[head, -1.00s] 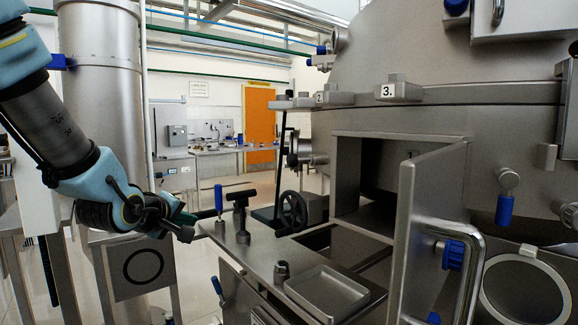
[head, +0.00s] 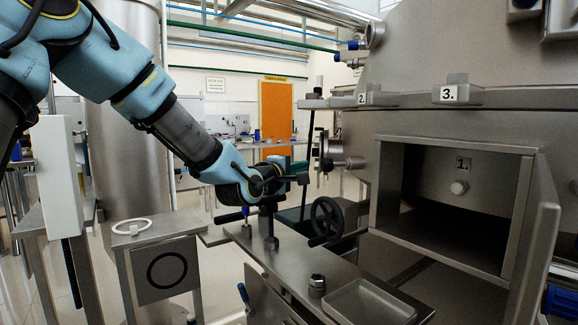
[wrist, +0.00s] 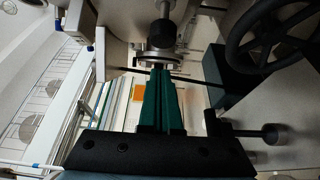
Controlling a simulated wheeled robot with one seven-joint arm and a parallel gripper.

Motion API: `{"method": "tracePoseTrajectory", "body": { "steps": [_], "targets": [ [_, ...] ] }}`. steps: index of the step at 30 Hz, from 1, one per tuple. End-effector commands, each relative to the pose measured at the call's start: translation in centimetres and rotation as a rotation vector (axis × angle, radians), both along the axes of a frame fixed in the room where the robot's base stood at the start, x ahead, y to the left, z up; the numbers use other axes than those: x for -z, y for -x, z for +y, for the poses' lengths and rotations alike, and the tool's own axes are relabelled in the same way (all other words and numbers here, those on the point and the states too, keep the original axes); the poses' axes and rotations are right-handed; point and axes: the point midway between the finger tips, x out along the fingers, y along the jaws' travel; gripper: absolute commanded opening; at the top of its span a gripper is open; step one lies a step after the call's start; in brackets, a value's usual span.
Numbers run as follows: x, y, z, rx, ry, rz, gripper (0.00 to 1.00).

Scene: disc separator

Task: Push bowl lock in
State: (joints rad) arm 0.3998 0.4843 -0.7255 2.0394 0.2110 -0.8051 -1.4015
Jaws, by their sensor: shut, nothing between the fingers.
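My gripper (wrist: 162,72) is shut and empty, its green fingers together in the wrist view. In the head view my gripper (head: 283,163) reaches right, above the metal table, and its fingers are partly hidden by the wrist. Ahead of the fingertips is a round metal flanged fitting (wrist: 158,56) with a dark round-ended rod above it. It appears to be the side fitting (head: 330,163) on the separator's left side. It may be the bowl lock, but no label confirms this. I cannot tell whether the fingertips touch it.
A black handwheel (head: 327,217) stands below and right of my gripper; it also shows close in the wrist view (wrist: 272,42). A T-handled tool (head: 271,225) stands on the table.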

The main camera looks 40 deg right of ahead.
Motion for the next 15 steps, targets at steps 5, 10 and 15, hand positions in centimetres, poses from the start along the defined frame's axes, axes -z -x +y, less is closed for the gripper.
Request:
{"method": "tracePoseTrajectory", "body": {
  "steps": [5,10,15],
  "targets": [
    [-0.3,1.3,-2.1,0.004,0.001,0.001,0.00],
    [-0.1,1.6,-2.8,0.003,0.000,-0.001,0.00],
    [0.0,1.6,-2.9,0.002,0.000,-0.001,0.00]
  ]
}}
